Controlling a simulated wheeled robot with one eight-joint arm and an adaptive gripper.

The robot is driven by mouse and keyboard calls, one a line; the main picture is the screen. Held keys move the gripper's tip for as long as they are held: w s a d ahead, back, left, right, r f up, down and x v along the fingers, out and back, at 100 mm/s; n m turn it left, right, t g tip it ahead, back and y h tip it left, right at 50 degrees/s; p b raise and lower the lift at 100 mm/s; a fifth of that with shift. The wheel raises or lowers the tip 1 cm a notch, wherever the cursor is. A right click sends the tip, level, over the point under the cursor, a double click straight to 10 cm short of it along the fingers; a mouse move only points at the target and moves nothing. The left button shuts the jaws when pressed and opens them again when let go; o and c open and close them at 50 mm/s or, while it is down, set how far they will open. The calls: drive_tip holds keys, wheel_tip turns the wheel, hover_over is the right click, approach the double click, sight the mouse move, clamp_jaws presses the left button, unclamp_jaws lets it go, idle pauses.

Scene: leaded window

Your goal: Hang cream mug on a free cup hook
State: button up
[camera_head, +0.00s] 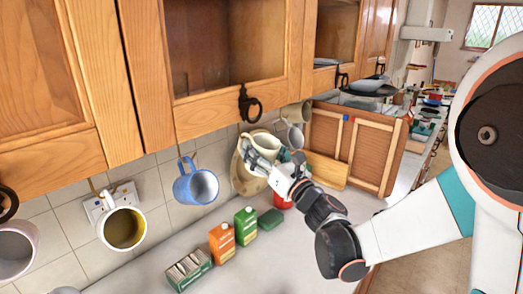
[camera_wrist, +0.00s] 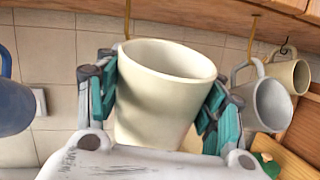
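The cream mug (camera_wrist: 160,90) is between the two fingers of my gripper (camera_wrist: 158,100) in the wrist view. The fingers press on its left and right sides. Its mouth faces up, tilted towards the camera, and its handle is hidden. A brass cup hook (camera_wrist: 127,20) comes down behind the mug's rim at the left; I cannot tell whether the handle touches it. In the head view the cream mug (camera_head: 264,139) is just below the cabinet edge, with my gripper (camera_head: 262,152) on it.
A blue mug (camera_head: 195,185) hangs to the left, then a white mug (camera_head: 122,229). A grey mug (camera_wrist: 268,105) and another cream mug (camera_wrist: 290,74) hang at the right. The cabinets (camera_head: 238,115) bound the space above.

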drive_tip(key=o, duration=0.3)
drive_tip(key=v, duration=1.1)
drive_tip(key=d+r+m+t+h+b, duration=0.1)
drive_tip(key=d+r+m+t+h, duration=0.1)
drive_tip(key=d+m+h, duration=0.9)
drive_tip(key=s+d+f+m+g+h+b, duration=0.2)
drive_tip(key=s+d+f+m+g+h, duration=0.15)
drive_tip(key=m, duration=1.25)
drive_tip(key=s+a+f+m+g+y, duration=0.1)
drive_tip(key=s+f+m+g, duration=0.2)
drive_tip(key=s, duration=0.3)
drive_tip(key=s+a+f+m+g+y+b, duration=0.1)
drive_tip(key=s+a+f+m+g, duration=0.1)
drive_tip(key=s+f+m, duration=0.3)
drive_tip(key=s+a+f+m+g+y+b, duration=0.1)
drive_tip(key=s+f+m+g, duration=0.3)
drive_tip(key=s+f+m, duration=0.1)
drive_tip(key=shift+s+a+m, duration=0.2)
drive_tip(key=shift+s+m, duration=0.4)
drive_tip(key=shift+s, duration=0.6)
